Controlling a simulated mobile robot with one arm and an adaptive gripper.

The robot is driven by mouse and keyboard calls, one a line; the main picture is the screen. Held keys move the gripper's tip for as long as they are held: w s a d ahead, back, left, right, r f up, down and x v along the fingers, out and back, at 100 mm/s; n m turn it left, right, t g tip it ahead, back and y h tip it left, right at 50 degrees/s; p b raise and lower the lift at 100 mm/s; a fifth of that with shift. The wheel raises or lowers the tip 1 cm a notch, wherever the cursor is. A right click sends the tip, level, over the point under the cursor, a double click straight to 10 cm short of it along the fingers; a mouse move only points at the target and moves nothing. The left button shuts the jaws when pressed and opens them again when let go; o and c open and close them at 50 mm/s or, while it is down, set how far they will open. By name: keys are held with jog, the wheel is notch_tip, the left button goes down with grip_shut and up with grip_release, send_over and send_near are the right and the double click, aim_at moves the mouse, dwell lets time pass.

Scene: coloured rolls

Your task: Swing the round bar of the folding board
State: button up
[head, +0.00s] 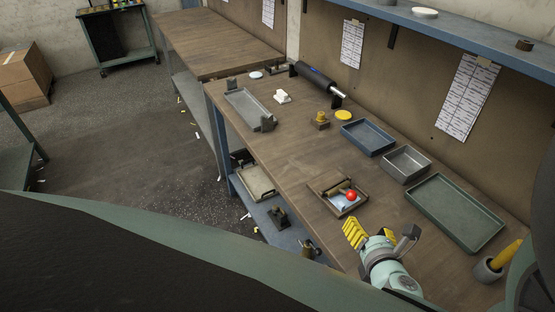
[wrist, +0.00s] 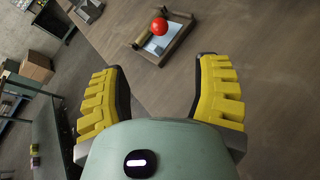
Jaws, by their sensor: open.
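The folding board (head: 325,200) is a small wooden frame with a pale blue-white sheet in it, lying on the brown workbench. Its round bar (head: 337,188) looks like a dark wooden rod across the frame; a red ball (head: 350,196) sits at the board. In the wrist view the board (wrist: 137,46) and red ball (wrist: 159,26) are at the top, beyond the fingers; which wooden edge there is the bar I cannot tell. My gripper (head: 381,236) is open and empty, nearer the camera than the board and apart from it. Its yellow ribbed fingers (wrist: 158,76) are spread wide.
A blue tray (head: 368,150), a metal tray (head: 405,174) and a green tray (head: 418,207) lie right of the board. A grey cup (head: 487,271) holds a yellow-handled thing at the front right. A black roller (head: 318,79) is farther back. Bare bench lies left of the board.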

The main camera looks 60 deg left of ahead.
aim_at(354, 198)
jog(key=b+x, duration=0.2)
jog(key=x, duration=1.2)
jog(key=shift+w+a+f, duration=0.15)
jog(key=shift+w, duration=0.15)
jog(key=shift+w+a, duration=0.2)
jog(key=shift+a, duration=0.2)
jog(key=shift+o, duration=0.2)
jog(key=shift+f, duration=0.1)
grip_shut()
